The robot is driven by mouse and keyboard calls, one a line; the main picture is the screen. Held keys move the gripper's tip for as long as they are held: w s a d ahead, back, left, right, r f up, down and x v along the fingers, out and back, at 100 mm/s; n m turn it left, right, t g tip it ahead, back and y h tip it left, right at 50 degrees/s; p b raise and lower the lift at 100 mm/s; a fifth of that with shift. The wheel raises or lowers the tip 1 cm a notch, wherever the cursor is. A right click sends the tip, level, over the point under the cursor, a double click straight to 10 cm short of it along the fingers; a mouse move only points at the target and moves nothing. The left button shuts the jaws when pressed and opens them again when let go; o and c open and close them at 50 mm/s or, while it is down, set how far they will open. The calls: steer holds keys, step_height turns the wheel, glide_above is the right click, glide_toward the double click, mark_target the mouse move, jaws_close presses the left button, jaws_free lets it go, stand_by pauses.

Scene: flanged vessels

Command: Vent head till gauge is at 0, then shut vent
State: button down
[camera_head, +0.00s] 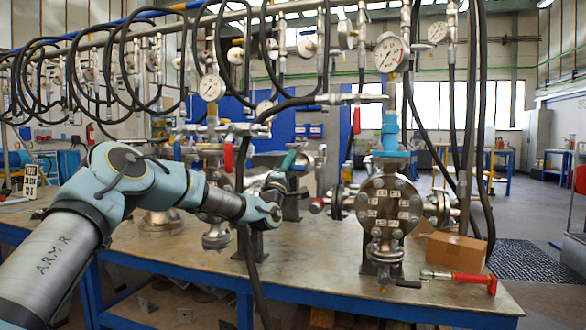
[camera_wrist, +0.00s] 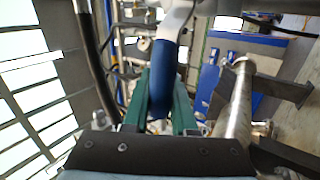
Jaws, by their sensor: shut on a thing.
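My gripper (camera_head: 289,160) has green fingers and is at mid-picture in the head view, left of the flanged vessel head (camera_head: 390,205). In the wrist view its fingers are shut on a blue lever handle (camera_wrist: 163,70), whose silver arm (camera_wrist: 177,20) runs up out of frame. The handle cannot be made out in the head view. A dial gauge (camera_head: 390,52) stands above the vessel over a blue collar (camera_head: 390,132); its reading is too small to tell.
The vessels stand on a blue-framed metal bench (camera_head: 320,268). A cardboard box (camera_head: 455,248) sits right of the vessel. Black hoses (camera_head: 262,110) hang in loops from the overhead pipe around my arm. Another vessel (camera_head: 217,205) stands behind my forearm.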

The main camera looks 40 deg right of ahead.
steer(key=shift+w+a+f+n+t+y+b, duration=0.1)
steer(key=shift+f+n+t+y+b, duration=0.2)
steer(key=shift+f+n+t+b, duration=0.4)
steer(key=shift+r+n, duration=0.2)
steer(key=shift+n, duration=0.1)
steer(key=c, duration=0.7)
jaws_free()
steer(key=b+v, duration=0.1)
steer(key=v, duration=0.9)
steer(key=shift+s+a+f, duration=0.1)
steer(key=shift+s+a, duration=0.15)
steer(key=shift+a, duration=0.1)
